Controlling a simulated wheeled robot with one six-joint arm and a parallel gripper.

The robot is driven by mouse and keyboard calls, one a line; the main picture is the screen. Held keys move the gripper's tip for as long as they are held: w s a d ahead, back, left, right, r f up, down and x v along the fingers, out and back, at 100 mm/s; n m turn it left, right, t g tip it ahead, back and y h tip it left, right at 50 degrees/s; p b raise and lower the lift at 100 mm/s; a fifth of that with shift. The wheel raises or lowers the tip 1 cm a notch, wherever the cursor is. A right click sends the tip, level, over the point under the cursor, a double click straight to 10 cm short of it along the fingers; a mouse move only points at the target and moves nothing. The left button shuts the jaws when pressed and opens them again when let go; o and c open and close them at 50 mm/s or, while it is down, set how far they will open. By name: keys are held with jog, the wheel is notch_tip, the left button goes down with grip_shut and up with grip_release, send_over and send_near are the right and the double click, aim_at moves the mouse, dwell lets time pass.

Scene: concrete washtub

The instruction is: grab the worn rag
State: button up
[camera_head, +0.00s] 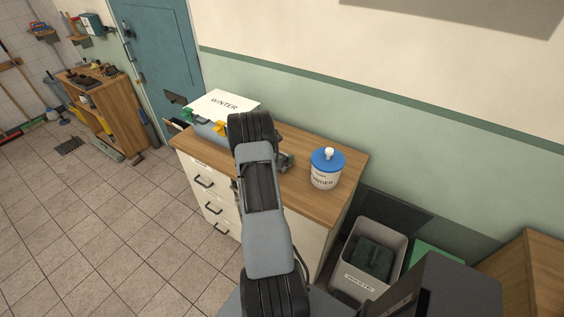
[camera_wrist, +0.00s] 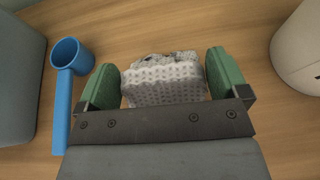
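The worn rag (camera_wrist: 163,83), a pale grey-white bundle with a dotted weave and a ragged far edge, lies on the wooden cabinet top in the wrist view. My gripper (camera_wrist: 164,76) has its two green fingers spread wide, one on each side of the rag. The near end of the rag is hidden by the gripper's dark crossbar. In the head view my arm hides the rag and most of the gripper (camera_head: 286,162).
A blue scoop (camera_wrist: 68,75) lies just left of my gripper, its handle close to the left finger. A white tub with a blue lid (camera_head: 326,170) stands to the right. A grey waste bin (camera_head: 364,284) stands beside the cabinet.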

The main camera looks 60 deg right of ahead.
jog(key=shift+c, duration=1.2)
